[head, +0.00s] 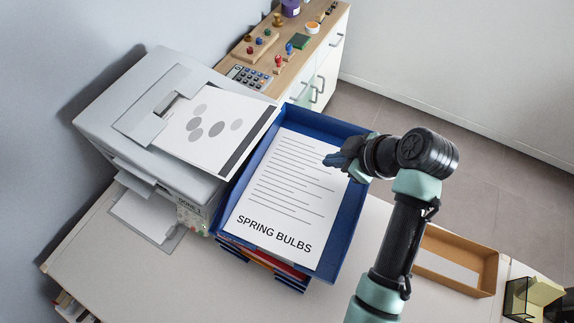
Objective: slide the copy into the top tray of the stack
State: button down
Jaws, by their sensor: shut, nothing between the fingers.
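A white sheet headed "SPRING BULBS" (262,205) lies face up in the blue top tray (352,215) of the stack. It lies flat between the side walls, its titled end at the tray's near, open end. My gripper (333,161) is shut and empty, over the right edge of the sheet near the tray's right wall. I cannot tell whether the fingertips touch the paper. A second sheet with grey dots and a dark band (205,128) lies on top of the printer (98,118). A blank-looking white sheet (143,215) lies at the printer's lower front.
Lower trays, with red and blue edges (262,262), sit under the top tray. A cardboard-brown box (486,276) and a yellowish holder (535,298) stand at the right. A wooden-topped cabinet (280,52) with small items stands behind. The table's front is clear.

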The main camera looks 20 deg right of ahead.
jog(key=s+f+y, duration=0.1)
jog(key=s+f, duration=0.1)
jog(key=s+a+f+g, duration=0.1)
jog(key=s, duration=0.1)
jog(key=s+f+n+y, duration=0.1)
jog(key=s+f, duration=0.1)
jog(key=shift+s+a+f+g+y, duration=0.1)
jog(key=shift+a+f+g+y, duration=0.2)
jog(key=shift+f, duration=0.05)
jog(key=p, duration=0.4)
send_near(279, 184)
jog(key=x, duration=0.5)
jog(key=shift+w+a+r, duration=0.2)
jog(key=shift+w+a, duration=0.25)
jog(key=shift+w, duration=0.05)
jog(key=shift+f+p, duration=0.3)
jog(key=shift+f, duration=0.05)
jog(key=shift+f+b, duration=0.5)
jog(key=shift+f, duration=0.1)
jog(key=shift+s+d, duration=0.5)
jog(key=shift+r, duration=0.1)
